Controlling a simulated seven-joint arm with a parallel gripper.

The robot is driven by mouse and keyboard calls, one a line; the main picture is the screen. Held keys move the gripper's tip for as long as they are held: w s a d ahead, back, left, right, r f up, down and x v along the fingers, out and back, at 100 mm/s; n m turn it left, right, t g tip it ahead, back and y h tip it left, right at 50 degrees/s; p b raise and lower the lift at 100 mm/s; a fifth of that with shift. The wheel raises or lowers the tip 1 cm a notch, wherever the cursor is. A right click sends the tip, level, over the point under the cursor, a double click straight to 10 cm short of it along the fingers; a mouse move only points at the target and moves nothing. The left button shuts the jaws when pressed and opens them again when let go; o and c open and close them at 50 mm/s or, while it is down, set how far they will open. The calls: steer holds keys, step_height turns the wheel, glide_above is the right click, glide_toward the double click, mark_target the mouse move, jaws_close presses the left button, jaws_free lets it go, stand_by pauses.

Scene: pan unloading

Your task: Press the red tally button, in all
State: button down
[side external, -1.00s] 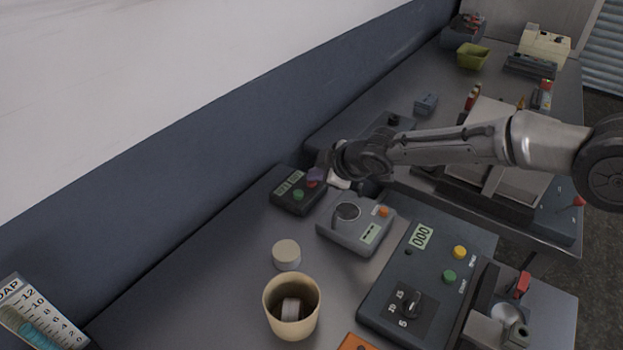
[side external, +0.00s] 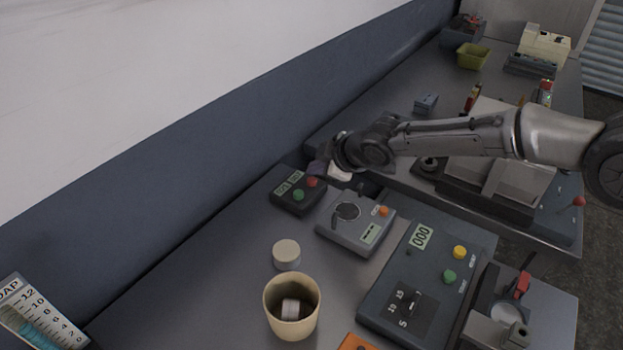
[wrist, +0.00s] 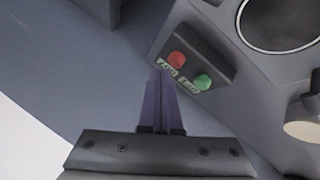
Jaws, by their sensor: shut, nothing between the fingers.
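The tally unit (side external: 290,207) is a small dark box on the bench with two pale displays, a red button (side external: 312,182) and a green button (side external: 298,195). The display digits are too small to read surely. In the wrist view the red button (wrist: 177,58) is just ahead and right of the fingertips, and the green button (wrist: 203,82) is further right. My gripper (side external: 318,168) is shut and empty, with its purple fingers above and behind the red button, apart from it. It also shows in the wrist view (wrist: 160,74).
A grey box with a dial (side external: 352,232) and an orange button stands right of the tally unit. A dark wall runs behind the bench.

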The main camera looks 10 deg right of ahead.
steer(key=shift+r, duration=2.55)
